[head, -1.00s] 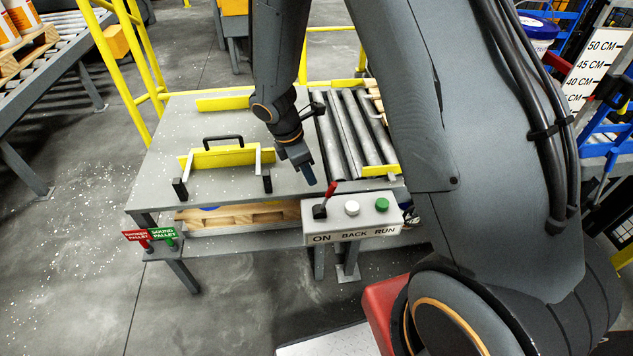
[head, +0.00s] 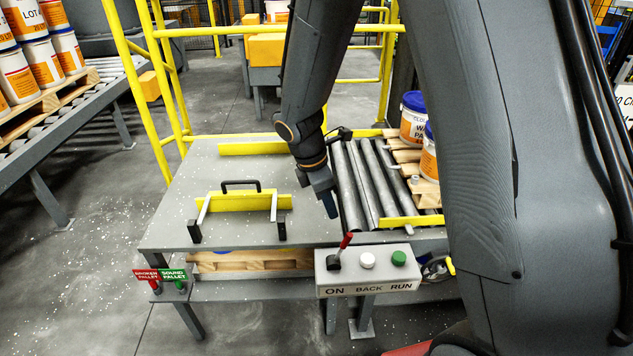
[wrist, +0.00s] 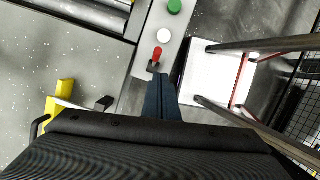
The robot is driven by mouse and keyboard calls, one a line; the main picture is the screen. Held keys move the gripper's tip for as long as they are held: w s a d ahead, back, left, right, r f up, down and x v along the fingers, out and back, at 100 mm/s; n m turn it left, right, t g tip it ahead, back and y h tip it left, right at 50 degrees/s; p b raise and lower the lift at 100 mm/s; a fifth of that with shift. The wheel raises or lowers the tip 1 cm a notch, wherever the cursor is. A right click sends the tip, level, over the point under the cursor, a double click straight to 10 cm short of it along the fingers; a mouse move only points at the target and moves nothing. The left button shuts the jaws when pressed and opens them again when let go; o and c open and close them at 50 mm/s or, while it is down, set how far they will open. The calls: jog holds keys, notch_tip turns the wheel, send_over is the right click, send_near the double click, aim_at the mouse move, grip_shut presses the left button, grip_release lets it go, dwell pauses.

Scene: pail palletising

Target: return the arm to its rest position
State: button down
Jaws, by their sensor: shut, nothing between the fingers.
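My gripper (head: 330,205) is shut and empty. In the head view it points down over the right part of the grey table, left of the rollers and a little behind the control box (head: 368,283). In the wrist view my gripper (wrist: 161,98) shows as closed dark fingers, their tips close to the red lever (wrist: 156,55) in the picture. The red lever also shows in the head view (head: 345,241), beside a white button (head: 367,261) and a green button (head: 399,258). I cannot tell whether the fingers touch anything, but they appear apart from the lever.
A yellow frame with a black handle (head: 240,184) lies on the grey table (head: 190,170). Rollers (head: 362,185) and pails on a pallet (head: 413,118) stand to the right. Yellow rails (head: 145,90) rise behind. A conveyor with pails (head: 45,60) is at left. Floor at front left is clear.

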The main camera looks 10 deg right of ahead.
jog(key=s+d+r+m+y+b, duration=0.1)
jog(key=s+r+m, duration=0.1)
jog(key=s+m, duration=0.4)
jog(key=s+d+r+m+t+y+b, duration=0.1)
jog(key=s+d+r+m+y, duration=0.1)
jog(key=s+m, duration=0.4)
jog(key=m, duration=0.5)
jog(key=shift+d+r, duration=0.15)
jog(key=shift+r, duration=0.2)
jog(key=c, duration=2.3)
grip_release()
jog(key=shift+s+r+m, duration=0.1)
jog(key=shift+s+m, duration=0.15)
jog(key=shift+m, duration=0.35)
jog(key=o, duration=0.7)
jog(key=shift+s, duration=0.15)
jog(key=shift+c, duration=0.8)
